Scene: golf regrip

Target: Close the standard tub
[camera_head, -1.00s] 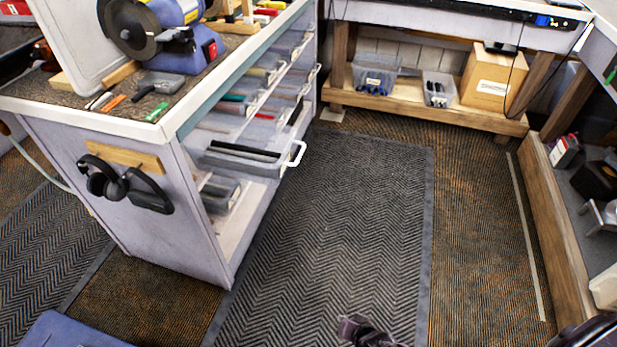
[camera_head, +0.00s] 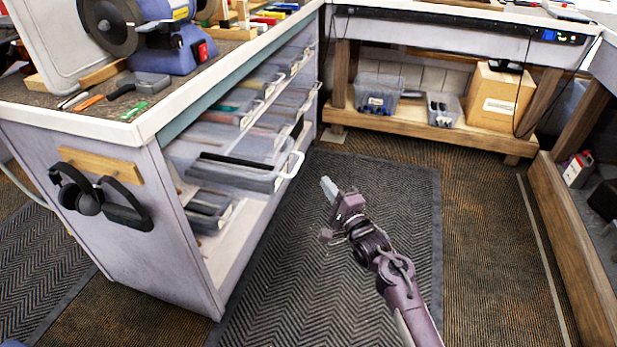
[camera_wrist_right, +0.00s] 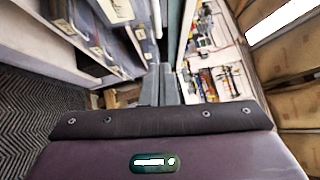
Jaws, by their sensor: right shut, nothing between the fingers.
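The tub that stands farthest out of the rack is a clear grey one with a black strip and a white handle (camera_head: 291,166); its body (camera_head: 235,177) juts from the open side of the cabinet. I take it for the standard tub, but no label on it is readable. My right gripper (camera_head: 328,189) is shut and empty, to the right of the handle and apart from it, over the dark mat. In the right wrist view its closed fingers (camera_wrist_right: 160,88) point away, with labelled tubs (camera_wrist_right: 118,12) at upper left. My left gripper is out of view.
Other tubs (camera_head: 228,115) sit on the rack around the pulled-out one. The cabinet's end wall (camera_head: 120,230) carries black ear muffs (camera_head: 100,195). A low shelf (camera_head: 425,128) with bins and a cardboard box (camera_head: 495,98) stands behind. The mat (camera_head: 390,185) is clear floor.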

